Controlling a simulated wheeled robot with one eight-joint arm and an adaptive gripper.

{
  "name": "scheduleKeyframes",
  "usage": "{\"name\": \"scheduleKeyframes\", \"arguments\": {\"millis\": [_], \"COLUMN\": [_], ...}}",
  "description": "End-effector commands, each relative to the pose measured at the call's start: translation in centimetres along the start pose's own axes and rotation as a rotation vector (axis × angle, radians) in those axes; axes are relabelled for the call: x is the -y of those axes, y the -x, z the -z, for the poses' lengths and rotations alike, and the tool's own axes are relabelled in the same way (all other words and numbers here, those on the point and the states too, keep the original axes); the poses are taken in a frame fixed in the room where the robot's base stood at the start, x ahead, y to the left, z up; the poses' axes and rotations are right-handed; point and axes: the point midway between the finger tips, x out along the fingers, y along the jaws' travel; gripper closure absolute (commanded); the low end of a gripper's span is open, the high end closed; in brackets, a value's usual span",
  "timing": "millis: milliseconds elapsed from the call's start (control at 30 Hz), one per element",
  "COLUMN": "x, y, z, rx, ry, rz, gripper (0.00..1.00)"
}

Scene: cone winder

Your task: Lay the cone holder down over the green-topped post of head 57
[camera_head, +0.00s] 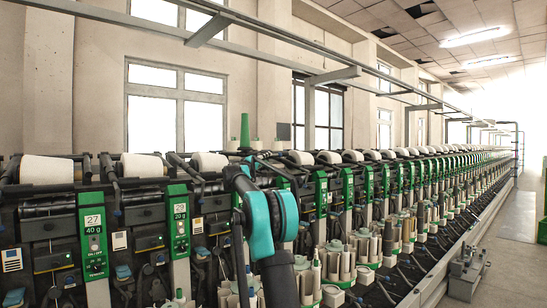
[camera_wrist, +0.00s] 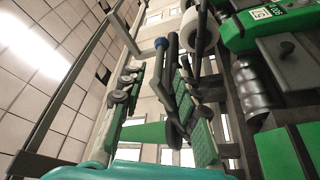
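A row of winding heads with green front panels runs across my body view; near panels appear to read 27 (camera_head: 93,236) and 29 (camera_head: 180,224). I cannot make out a 57. Black cone-holder arms stand by the white cones; in the wrist view dark bars (camera_wrist: 171,85), one with a blue end, stand beside a white cone (camera_wrist: 189,28). I cannot tell which is the holder of head 57, and its green-topped post is not identifiable. My teal-jointed arm crosses the heads right of panel 29.
A green cone (camera_head: 244,130) stands upright behind the heads; it also shows in the wrist view (camera_wrist: 142,132). A close green panel (camera_wrist: 262,22) and dark machinery fill the wrist view's right. A metal rail (camera_head: 240,27) runs overhead. The aisle floor (camera_head: 500,255) at right is partly open.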

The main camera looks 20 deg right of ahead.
Motion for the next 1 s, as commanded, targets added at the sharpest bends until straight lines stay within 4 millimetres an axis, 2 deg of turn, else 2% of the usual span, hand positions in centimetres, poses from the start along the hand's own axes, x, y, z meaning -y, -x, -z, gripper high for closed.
{"name": "scheduleKeyframes", "arguments": {"millis": [100,400,633,933,1000], "x": [0.0,0.0,0.0,0.0,0.0], "y": [-2.5,-6.5,-7.8,-7.9,-7.9], "z": [-0.1,0.0,0.0,0.0,0.0], "rx": [0.002,0.001,0.001,0.000,0.000], "ry": [0.000,-0.001,0.000,-0.001,-0.001], "rz": [-0.001,0.000,0.000,0.001,0.001], "gripper": [0.68,0.68,0.68,0.68,0.74]}}
